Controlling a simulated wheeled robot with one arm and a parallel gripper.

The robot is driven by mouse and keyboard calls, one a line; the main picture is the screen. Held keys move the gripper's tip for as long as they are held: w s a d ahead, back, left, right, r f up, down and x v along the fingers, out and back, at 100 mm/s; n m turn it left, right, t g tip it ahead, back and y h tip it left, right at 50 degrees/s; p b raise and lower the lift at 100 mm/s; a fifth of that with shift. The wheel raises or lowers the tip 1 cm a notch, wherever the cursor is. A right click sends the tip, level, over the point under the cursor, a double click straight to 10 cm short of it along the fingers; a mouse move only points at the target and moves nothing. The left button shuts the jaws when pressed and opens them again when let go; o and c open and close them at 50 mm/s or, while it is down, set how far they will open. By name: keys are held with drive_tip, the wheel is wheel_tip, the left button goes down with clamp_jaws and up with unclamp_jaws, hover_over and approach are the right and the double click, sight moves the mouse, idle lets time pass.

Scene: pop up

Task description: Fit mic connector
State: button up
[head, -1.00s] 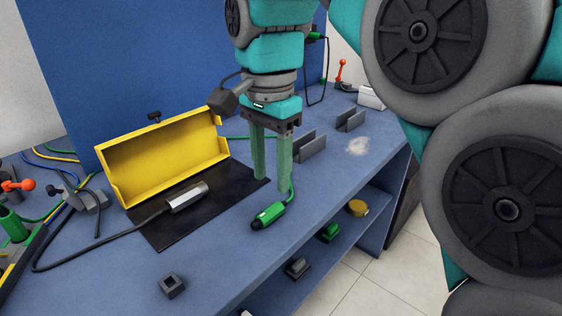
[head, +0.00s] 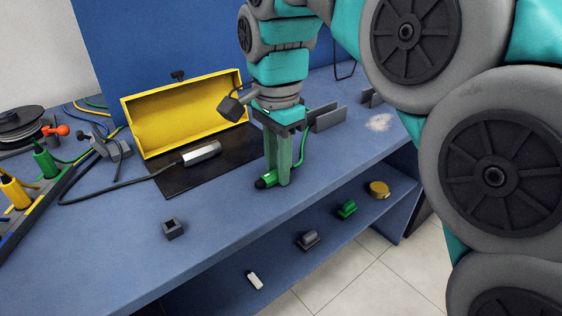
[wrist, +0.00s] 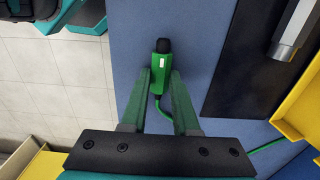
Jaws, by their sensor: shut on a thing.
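A green connector (head: 270,179) with a black tip lies at the bench's front, beside the black mat, with a green cable running back from it. My gripper (head: 279,182) points down and is shut on the green connector at bench level. The wrist view also shows the connector (wrist: 161,74) between the fingertips (wrist: 162,88), its black end pointing away from the gripper. A silver metal connector (head: 202,152) on a black cable lies on the black mat (head: 180,184). It shows partly in the wrist view (wrist: 294,30).
An open yellow box (head: 139,145) stands behind the mat. A small dark square socket (head: 173,228) sits on the bench front. Grey brackets (head: 328,118) stand at right. Cables and plugs crowd the left. A lower shelf (head: 328,221) holds several small parts.

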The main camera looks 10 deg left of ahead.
clamp_jaws()
drive_tip(key=shift+r+p, duration=0.7)
drive_tip(key=shift+r, duration=1.8)
